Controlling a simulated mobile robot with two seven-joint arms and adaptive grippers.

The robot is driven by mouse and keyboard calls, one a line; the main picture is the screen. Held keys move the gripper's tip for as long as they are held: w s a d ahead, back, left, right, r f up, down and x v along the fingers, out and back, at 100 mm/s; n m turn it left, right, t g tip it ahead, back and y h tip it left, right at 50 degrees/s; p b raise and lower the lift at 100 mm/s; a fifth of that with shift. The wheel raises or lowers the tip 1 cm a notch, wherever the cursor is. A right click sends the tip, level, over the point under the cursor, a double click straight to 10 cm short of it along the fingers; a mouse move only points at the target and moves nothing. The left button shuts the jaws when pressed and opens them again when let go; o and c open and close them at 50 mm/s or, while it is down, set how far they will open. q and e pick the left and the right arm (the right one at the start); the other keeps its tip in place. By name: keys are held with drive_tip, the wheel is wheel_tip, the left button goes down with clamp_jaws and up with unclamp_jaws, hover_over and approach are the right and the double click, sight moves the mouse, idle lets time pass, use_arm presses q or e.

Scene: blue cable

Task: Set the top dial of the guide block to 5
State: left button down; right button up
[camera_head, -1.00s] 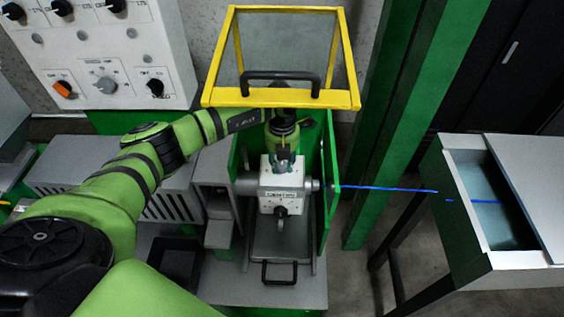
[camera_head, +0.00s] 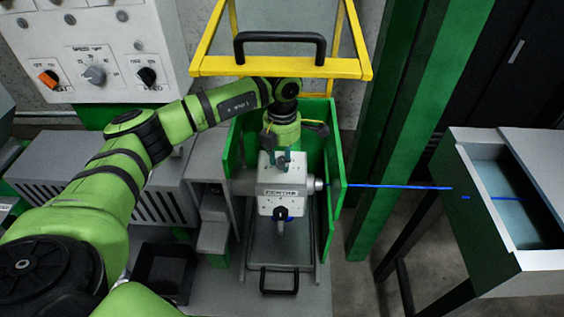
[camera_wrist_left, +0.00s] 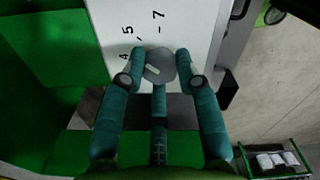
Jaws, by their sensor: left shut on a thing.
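The guide block (camera_head: 280,196) is a white box inside the green enclosure, with lettering and a black front dial (camera_head: 280,213). Its top dial shows as a small grey faceted knob (camera_wrist_left: 158,66) with a pale mark, on the white top face. The printed figures 4, 5 and 7 show beyond it. My left gripper (camera_head: 282,161) comes down from above the block. In the wrist view its teal fingers (camera_wrist_left: 159,66) are shut on the top dial from both sides, with a third finger below. Which figure the mark meets is hard to tell. My right gripper is not in view.
A yellow-framed guard (camera_head: 215,66) with a black handle stands above my wrist, close over the arm. Green walls (camera_head: 334,160) flank the block. A blue cable (camera_head: 400,186) runs right toward an open trough (camera_head: 535,258). A control panel (camera_head: 110,25) stands at left.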

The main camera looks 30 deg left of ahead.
sight(282, 160)
use_arm(q)
drive_tip(key=shift+m, duration=0.4)
drive_tip(key=c, duration=0.9)
unclamp_jaws()
wheel_tip(282, 160, up, 8)
drive_tip(key=shift+f, duration=0.25)
